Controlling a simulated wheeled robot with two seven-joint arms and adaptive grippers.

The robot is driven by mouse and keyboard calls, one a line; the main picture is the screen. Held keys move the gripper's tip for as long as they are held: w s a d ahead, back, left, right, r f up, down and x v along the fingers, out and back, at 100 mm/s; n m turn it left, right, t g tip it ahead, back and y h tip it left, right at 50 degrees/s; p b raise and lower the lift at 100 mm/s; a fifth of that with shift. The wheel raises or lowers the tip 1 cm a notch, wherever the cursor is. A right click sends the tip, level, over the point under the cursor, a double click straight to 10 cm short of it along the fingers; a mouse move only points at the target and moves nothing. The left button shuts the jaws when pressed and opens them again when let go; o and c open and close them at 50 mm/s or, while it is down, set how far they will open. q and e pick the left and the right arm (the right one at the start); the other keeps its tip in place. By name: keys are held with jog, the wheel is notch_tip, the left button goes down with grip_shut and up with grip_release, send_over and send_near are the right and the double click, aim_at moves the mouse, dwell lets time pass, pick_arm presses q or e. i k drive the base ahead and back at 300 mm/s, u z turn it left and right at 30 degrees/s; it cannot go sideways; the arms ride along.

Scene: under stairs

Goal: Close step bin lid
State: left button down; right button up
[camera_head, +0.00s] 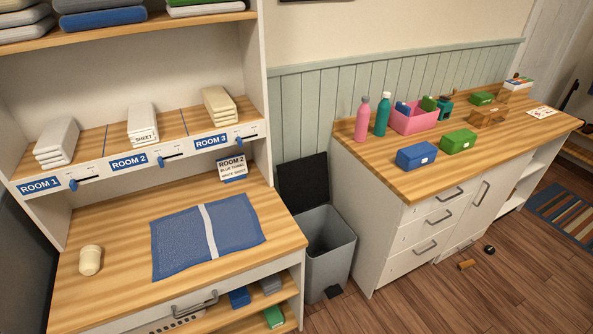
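The step bin (327,262) is grey and stands on the floor in the gap between the two wooden-topped units. Its black lid (303,184) is raised upright at the back, against the green panelled wall. The open top shows a dark inside. Neither of my grippers shows in the head view.
The left unit (85,268) bears a blue cloth (180,245) and a cream cup (90,260). The right counter (415,185) holds bottles (361,119), a pink bin (414,120) and boxes.

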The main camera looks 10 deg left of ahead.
aim_at(304, 184)
jog(key=z, duration=0.95)
jog(key=i, duration=1.15)
jog(key=z, duration=0.15)
